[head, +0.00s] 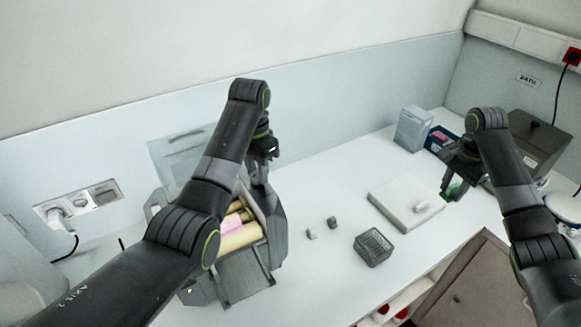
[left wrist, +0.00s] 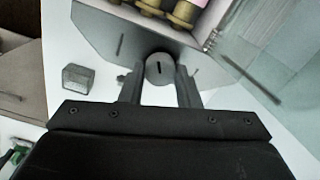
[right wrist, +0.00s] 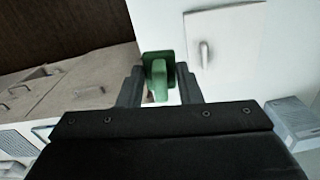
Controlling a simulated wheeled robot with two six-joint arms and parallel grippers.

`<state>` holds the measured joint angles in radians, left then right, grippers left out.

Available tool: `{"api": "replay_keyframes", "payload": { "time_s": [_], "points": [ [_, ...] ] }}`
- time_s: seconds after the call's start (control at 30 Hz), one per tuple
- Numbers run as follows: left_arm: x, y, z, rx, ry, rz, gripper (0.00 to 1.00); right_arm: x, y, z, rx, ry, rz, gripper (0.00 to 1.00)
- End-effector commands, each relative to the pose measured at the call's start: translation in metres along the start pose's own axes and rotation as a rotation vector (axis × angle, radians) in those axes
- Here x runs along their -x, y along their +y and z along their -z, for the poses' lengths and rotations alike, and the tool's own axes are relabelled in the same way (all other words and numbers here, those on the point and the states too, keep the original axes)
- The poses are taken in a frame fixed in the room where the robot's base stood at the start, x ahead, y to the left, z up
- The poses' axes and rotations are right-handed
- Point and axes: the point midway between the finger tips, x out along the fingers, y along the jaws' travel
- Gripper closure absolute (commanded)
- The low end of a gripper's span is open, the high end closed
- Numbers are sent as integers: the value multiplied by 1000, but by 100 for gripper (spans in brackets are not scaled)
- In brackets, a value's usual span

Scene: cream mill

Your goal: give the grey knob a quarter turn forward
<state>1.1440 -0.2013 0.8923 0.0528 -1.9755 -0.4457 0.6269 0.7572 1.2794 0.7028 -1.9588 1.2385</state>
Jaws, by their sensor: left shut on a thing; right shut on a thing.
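The grey knob (left wrist: 159,72) is a round disc with a short dark mark on its face. It sits at the side of the grey machine (left wrist: 118,30). My left gripper (left wrist: 159,82) is shut on the knob, one finger on each side. In the head view the machine (head: 245,279) stands at the left with its lid up and pink and yellow rollers inside. There my left gripper (head: 264,148) is at its far right side, and the knob is hidden. My right gripper (right wrist: 160,85) is shut on a green thing (right wrist: 159,70), also seen in the head view (head: 456,191).
A grey mesh basket (head: 373,248) and two small grey pieces (head: 332,222) stand mid-counter. A pale box (head: 412,129) and a dark box (head: 540,140) stand at the back right.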

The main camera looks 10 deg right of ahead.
Motion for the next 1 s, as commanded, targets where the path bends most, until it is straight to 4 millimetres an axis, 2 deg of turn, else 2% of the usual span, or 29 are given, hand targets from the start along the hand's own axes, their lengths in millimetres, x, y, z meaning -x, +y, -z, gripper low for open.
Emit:
{"api": "replay_keyframes", "payload": {
  "time_s": [0.2,0.5,1.0],
  "points": [
    [2,-1,0,-193,3,4,93,0,0,0,0,0,0,86],
    [3,-1,0,-393,3,6,93,0,0,0,0,0,0,86],
    [4,-2,1,-501,4,9,93,0,0,0,0,0,0,86]
  ]
}}
